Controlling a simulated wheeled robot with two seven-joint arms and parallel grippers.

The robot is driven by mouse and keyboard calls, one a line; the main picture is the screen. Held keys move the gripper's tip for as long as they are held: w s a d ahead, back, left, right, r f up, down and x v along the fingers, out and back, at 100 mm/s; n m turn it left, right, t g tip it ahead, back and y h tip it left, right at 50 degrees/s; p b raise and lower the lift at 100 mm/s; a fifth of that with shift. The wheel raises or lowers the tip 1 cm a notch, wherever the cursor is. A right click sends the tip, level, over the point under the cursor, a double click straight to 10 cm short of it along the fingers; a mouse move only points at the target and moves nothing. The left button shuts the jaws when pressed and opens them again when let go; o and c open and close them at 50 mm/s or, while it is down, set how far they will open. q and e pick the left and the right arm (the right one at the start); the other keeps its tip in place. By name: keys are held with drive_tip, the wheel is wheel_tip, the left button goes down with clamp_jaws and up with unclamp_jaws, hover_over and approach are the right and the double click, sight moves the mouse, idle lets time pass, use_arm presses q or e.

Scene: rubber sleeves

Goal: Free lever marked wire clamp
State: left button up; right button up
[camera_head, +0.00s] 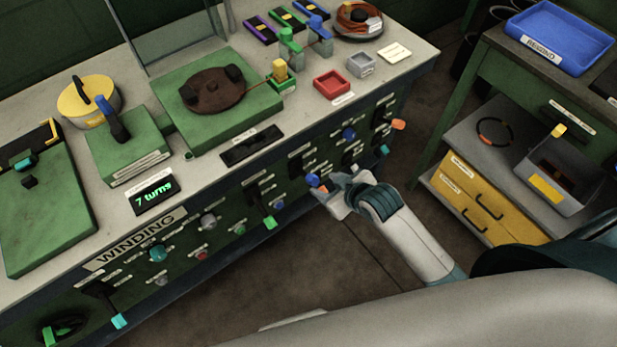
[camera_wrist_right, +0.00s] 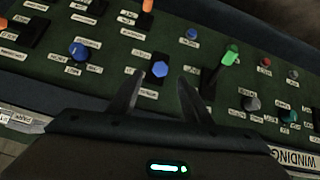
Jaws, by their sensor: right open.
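The panel labels are too small to read, so I cannot tell which lever is marked wire clamp. Levers on the green front panel include a green-tipped one (camera_head: 270,222), an orange-tipped one (camera_head: 398,124) and a teal-tipped one (camera_head: 384,150). My right gripper (camera_head: 322,189) is at the panel, beside a blue knob (camera_head: 313,180). In the right wrist view its two fingers (camera_wrist_right: 161,78) are apart, with the blue knob (camera_wrist_right: 160,69) seen between them; contact cannot be told. The green-tipped lever (camera_wrist_right: 229,57) is right of the fingers there. My left gripper is not in view.
The bench top carries a green turntable block (camera_head: 220,95), a red tray (camera_head: 332,83) and a display reading "7 turns" (camera_head: 154,194). Other knobs, such as a teal one (camera_head: 158,253), crowd the panel. A side shelf with yellow drawers (camera_head: 480,200) stands right. Floor between is clear.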

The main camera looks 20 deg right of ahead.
sight(308, 179)
drive_tip(key=x, duration=1.2)
drive_tip(key=shift+p, duration=0.35)
drive_tip(key=shift+c, duration=0.4)
clamp_jaws()
